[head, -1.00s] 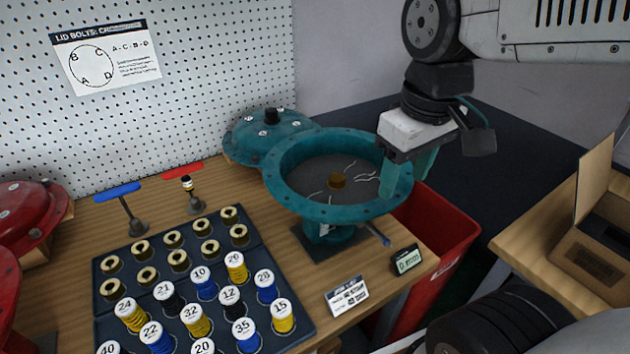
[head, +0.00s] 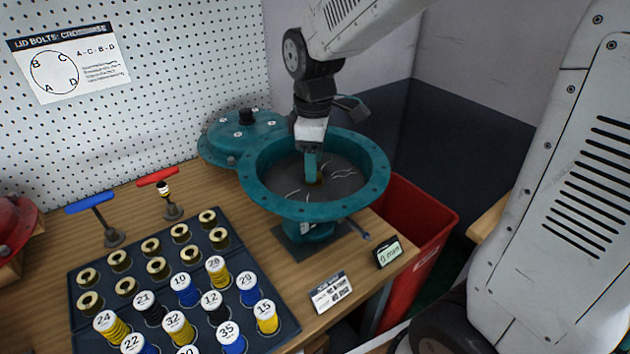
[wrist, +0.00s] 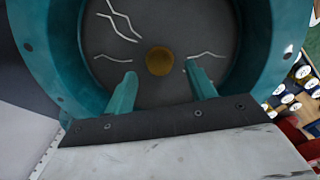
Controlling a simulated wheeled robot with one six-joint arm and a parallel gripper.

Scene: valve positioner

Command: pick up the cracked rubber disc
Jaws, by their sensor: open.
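The cracked rubber disc (head: 345,183) is dark grey with pale crack lines. It lies inside the teal round housing (head: 262,193), and it fills much of the wrist view (wrist: 190,83). A brass hub (wrist: 159,61) stands at its middle; in the head view my gripper mostly hides this hub. My gripper (head: 312,180) points down into the housing over the disc's middle. In the wrist view its two teal fingers (wrist: 160,75) are apart, on either side of the hub, with nothing between them held. I cannot tell whether the fingertips touch the disc.
The teal lid (head: 240,135) lies behind the housing on the left. A dark tray (head: 255,335) of brass rings and numbered spools stands front left. Red and blue T-handle tools stand behind it.

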